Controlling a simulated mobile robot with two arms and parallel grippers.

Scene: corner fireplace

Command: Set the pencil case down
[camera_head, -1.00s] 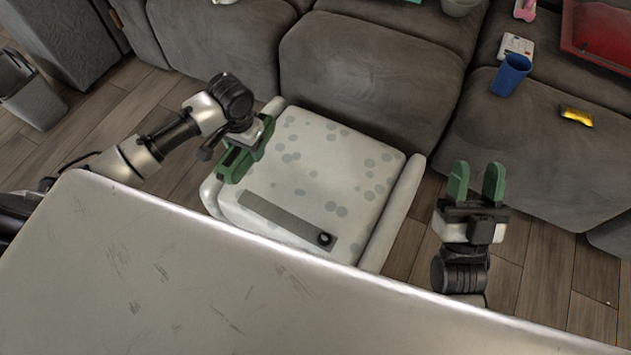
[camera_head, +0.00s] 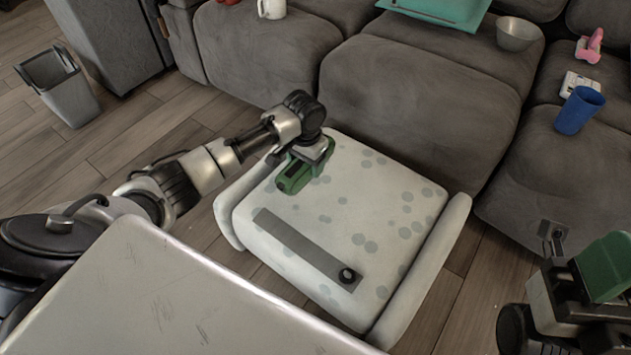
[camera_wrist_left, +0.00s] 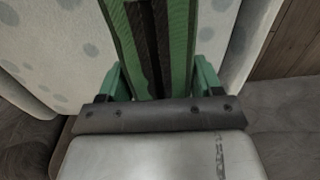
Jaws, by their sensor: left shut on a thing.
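The pencil case (camera_head: 292,177) is green. In the left wrist view the pencil case (camera_wrist_left: 153,45) shows dark lengthwise stripes between the green fingers. My left gripper (camera_head: 310,154) is shut on it, over the back left part of the pale spotted chair seat (camera_head: 385,210). I cannot tell whether the case touches the seat. My right gripper (camera_head: 603,268) is at the lower right, partly cut off, with one broad green finger showing. Its opening is hidden.
A grey strip with a dark round knob (camera_head: 347,275) lies on the seat's front. A pale tabletop (camera_head: 190,300) fills the lower left. Grey sofas (camera_head: 420,90) stand behind, with a blue cup (camera_head: 579,110) at right. The seat's right part is clear.

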